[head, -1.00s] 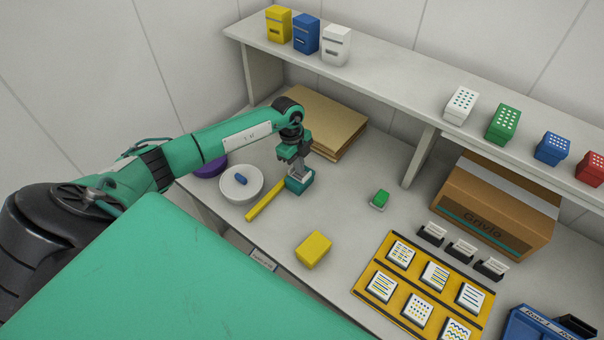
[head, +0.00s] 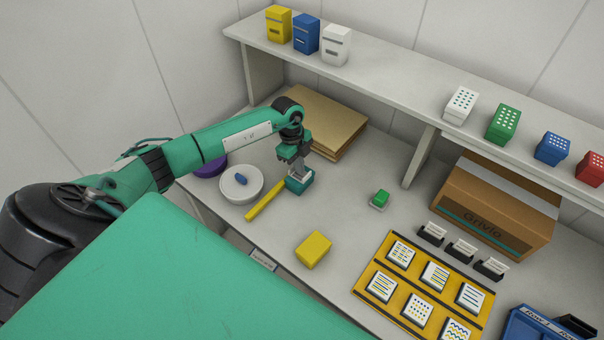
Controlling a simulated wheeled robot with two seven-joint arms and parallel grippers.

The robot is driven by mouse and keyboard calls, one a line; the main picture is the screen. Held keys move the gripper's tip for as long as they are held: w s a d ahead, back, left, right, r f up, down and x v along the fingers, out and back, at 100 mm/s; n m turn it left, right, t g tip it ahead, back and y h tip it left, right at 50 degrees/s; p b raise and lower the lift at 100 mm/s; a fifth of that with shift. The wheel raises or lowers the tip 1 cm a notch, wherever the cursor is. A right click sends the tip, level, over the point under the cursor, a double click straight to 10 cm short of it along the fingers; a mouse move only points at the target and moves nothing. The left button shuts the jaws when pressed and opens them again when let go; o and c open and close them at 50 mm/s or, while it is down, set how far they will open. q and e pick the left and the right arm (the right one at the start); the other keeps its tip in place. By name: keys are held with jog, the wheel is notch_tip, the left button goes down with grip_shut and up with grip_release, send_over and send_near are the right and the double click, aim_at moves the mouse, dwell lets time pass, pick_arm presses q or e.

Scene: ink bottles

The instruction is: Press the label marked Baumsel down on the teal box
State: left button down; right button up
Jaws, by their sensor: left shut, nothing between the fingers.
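The teal box (head: 300,185) stands on the table near the middle of the head view, at the far end of a yellow bar. My left gripper (head: 299,174) points down at its top, shut with nothing between the fingers. The fingertips are at or just above the top face; I cannot tell whether they touch it. The gripper covers much of that top, so no label can be made out there. My right gripper is not in view.
The yellow bar (head: 265,201) and a white round dish (head: 241,185) lie left of the teal box. A yellow box (head: 314,249) stands nearer the front edge. Cardboard sheets (head: 324,120) lie behind.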

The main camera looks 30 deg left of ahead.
pick_arm(q)
jog(key=shift+f+b, duration=0.3)
jog(key=shift+f, duration=0.2)
dwell(0.4)
jog(key=shift+f, duration=0.35)
dwell(0.6)
notch_tip(320, 180, up, 7)
jog(key=p, duration=0.5)
dwell(0.3)
dwell(0.4)
